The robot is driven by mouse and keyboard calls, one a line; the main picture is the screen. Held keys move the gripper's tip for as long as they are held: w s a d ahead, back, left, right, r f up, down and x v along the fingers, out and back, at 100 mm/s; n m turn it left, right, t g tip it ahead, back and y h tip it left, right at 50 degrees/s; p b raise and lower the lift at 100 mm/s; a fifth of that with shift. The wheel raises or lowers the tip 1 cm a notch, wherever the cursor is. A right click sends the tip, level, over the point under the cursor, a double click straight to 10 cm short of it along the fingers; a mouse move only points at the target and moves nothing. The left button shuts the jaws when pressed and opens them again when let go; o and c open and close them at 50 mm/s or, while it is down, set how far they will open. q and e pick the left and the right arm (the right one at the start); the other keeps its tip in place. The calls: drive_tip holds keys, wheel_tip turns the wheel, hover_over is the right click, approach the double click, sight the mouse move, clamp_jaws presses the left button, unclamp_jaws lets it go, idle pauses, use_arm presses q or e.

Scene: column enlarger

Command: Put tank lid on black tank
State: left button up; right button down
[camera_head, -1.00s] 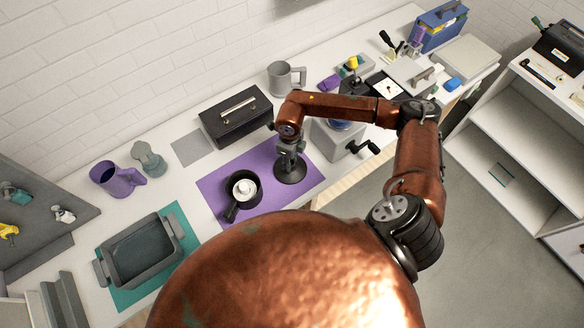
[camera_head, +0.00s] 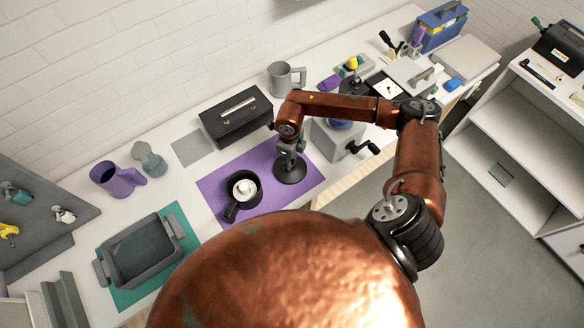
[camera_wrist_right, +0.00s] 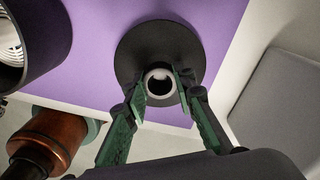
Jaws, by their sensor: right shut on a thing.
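The black tank (camera_head: 258,191) stands open on the purple mat, with a white reel (camera_head: 244,188) inside it and a handle toward the lower left. In the right wrist view the tank (camera_wrist_right: 50,45) shows at the upper left, cut off by the frame. The tank lid (camera_head: 291,175) is a round black disc with a hollow neck, to the right of the tank. My right gripper (camera_head: 289,155) points down over the lid. In the right wrist view its fingers (camera_wrist_right: 160,85) are shut on the neck of the lid (camera_wrist_right: 158,35). I cannot tell if the lid touches the mat. My left gripper is out of view.
The purple mat (camera_head: 222,187) lies under tank and lid. A black box (camera_head: 237,121) stands behind it, and a grey box with a black crank (camera_head: 336,142) stands to the right. A grey tray (camera_head: 146,250) on a green mat and a purple jug (camera_head: 115,179) stand left.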

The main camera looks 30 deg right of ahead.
drive_tip(key=shift+r, duration=0.25)
idle(0.3)
drive_tip(key=shift+r+p, duration=0.8)
drive_tip(key=shift+r, duration=0.9)
drive_tip(key=shift+r, duration=0.1)
drive_tip(key=shift+r+p, duration=1.95)
drive_tip(key=shift+r, duration=2.6)
drive_tip(key=shift+s+a+f+b, duration=0.1)
drive_tip(key=shift+a+f+b, duration=0.4)
drive_tip(key=shift+a+b, duration=1.75)
drive_tip(key=shift+s+a+f+b, duration=0.1)
drive_tip(key=shift+a+f+b, duration=0.35)
drive_tip(key=shift+a, duration=3.7)
drive_tip(key=shift+s+a+f+b, duration=0.1)
drive_tip(key=shift+a+f+b, duration=0.8)
drive_tip(key=shift+a, duration=2.3)
drive_tip(key=shift+r, duration=0.35)
drive_tip(key=shift+f+b, duration=0.1)
drive_tip(key=shift+b, duration=0.25)
